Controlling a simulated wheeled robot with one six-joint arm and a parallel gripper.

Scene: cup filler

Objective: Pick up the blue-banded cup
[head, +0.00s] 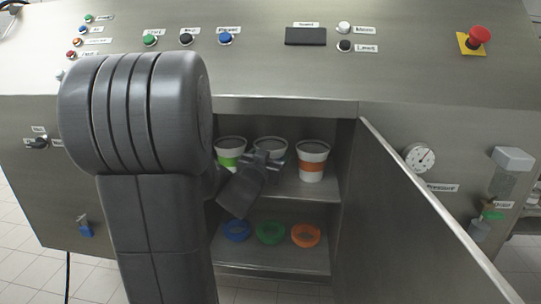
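Three white cups with dark tops stand on the upper shelf of the open cabinet. The left one is the green-banded cup (230,154) and the right one is the orange-banded cup (312,162). The middle cup (270,144) shows only its upper part, so its band is hidden and I see no blue band. My gripper (270,159) is in front of this middle cup, at about band height. Its fingers are small and partly merged with the cup, so I cannot tell whether they are open or shut on it.
On the lower shelf lie a blue ring-like piece (237,230), a green one (270,232) and an orange one (305,236). The cabinet door (430,215) stands open at the right. The other cups flank my gripper closely. The control panel (270,75) slopes above the opening.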

